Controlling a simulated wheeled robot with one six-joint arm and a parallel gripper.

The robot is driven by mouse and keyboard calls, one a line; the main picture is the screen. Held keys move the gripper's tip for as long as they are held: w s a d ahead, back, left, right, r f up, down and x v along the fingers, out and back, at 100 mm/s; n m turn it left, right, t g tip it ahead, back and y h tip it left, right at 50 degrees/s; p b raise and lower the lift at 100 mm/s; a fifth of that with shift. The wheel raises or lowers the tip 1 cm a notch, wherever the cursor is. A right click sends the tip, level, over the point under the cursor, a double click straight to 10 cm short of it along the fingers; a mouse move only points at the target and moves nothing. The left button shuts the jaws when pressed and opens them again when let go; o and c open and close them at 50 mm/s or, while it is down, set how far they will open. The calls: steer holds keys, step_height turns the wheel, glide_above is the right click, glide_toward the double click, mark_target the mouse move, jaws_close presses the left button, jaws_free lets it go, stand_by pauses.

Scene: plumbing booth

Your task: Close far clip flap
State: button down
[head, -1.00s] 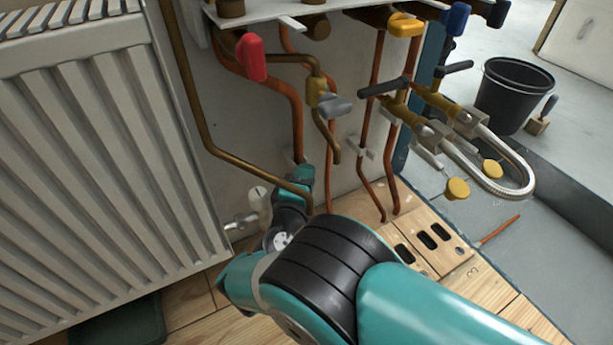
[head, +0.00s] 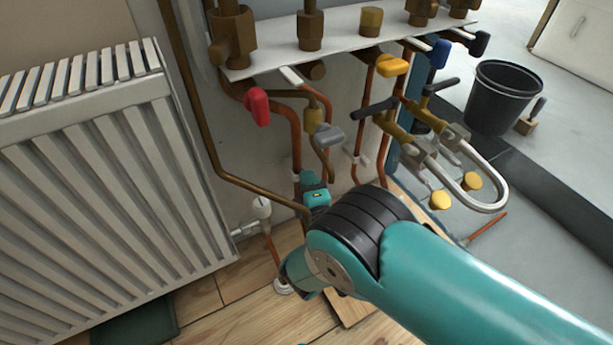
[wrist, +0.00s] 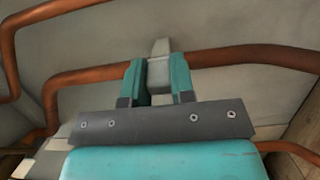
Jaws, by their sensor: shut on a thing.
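In the wrist view a pale grey clip (wrist: 159,70) sits on a copper pipe (wrist: 237,57) by the wall, its tip pointing up. My gripper (wrist: 158,76) has its two teal fingers closed on either side of the clip's block. Which part of the clip is the flap is hard to tell, as the fingers and palm cover its lower part. In the head view my gripper (head: 316,197) is low at the wall by the copper pipes, its fingertips hidden. Another white clip (head: 358,160) shows on the pipes to the right.
A white radiator (head: 90,190) stands at left, with a valve (head: 262,208) close beside my gripper. A brown pipe (head: 225,172) slants down in front of the wall. Valves with red (head: 257,106) and yellow handles (head: 393,64) hang above. A black bucket (head: 502,97) stands at far right.

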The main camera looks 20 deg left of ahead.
steer(key=shift+w+n+g+y+p, duration=0.35)
steer(key=shift+n+g+y, duration=0.4)
steer(key=shift+y, duration=0.25)
steer(key=c, duration=1)
jaws_free()
steer(key=shift+o, duration=0.2)
steer(key=p+v, duration=1.7)
steer(key=p, duration=0.6)
steer(key=shift+d, duration=0.25)
